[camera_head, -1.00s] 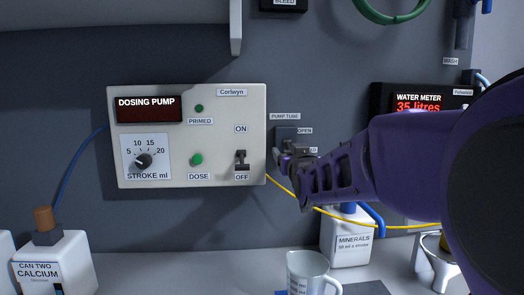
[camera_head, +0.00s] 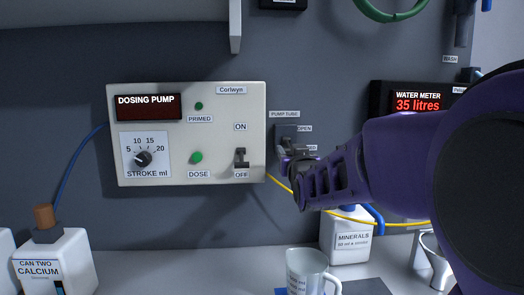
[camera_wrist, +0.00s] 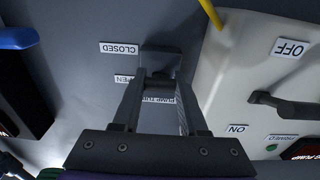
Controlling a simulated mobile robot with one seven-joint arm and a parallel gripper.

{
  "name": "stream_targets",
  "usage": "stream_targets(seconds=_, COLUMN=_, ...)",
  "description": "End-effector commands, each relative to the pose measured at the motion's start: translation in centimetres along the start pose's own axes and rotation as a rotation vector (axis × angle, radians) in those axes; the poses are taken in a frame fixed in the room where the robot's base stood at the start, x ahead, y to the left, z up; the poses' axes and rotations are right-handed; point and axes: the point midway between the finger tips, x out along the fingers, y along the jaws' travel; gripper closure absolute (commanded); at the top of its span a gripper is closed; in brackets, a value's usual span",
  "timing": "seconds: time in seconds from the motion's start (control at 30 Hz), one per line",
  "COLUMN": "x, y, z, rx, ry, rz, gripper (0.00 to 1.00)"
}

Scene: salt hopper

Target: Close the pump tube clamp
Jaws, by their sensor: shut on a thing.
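The pump tube clamp (camera_head: 286,132) is a small dark fitting on the grey wall, right of the dosing pump panel and under a "PUMP TUBE" label. It also shows in the wrist view (camera_wrist: 160,58), beside the "CLOSED" and "OPEN" labels.
The dosing pump panel (camera_head: 190,150) stands close left, with a switch (camera_head: 241,158) near my gripper. A yellow tube (camera_head: 280,183) runs below the clamp. A white jug (camera_head: 307,270) and the minerals can (camera_head: 345,240) stand on the counter below. The water meter (camera_head: 418,97) is at right.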

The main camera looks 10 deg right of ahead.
Motion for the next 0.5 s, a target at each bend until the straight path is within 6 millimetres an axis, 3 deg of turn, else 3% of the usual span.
stream_targets(seconds=0.5, x=0.10, y=0.00, z=0.24, rx=0.000, ry=0.076, rz=0.000, gripper=1.00)
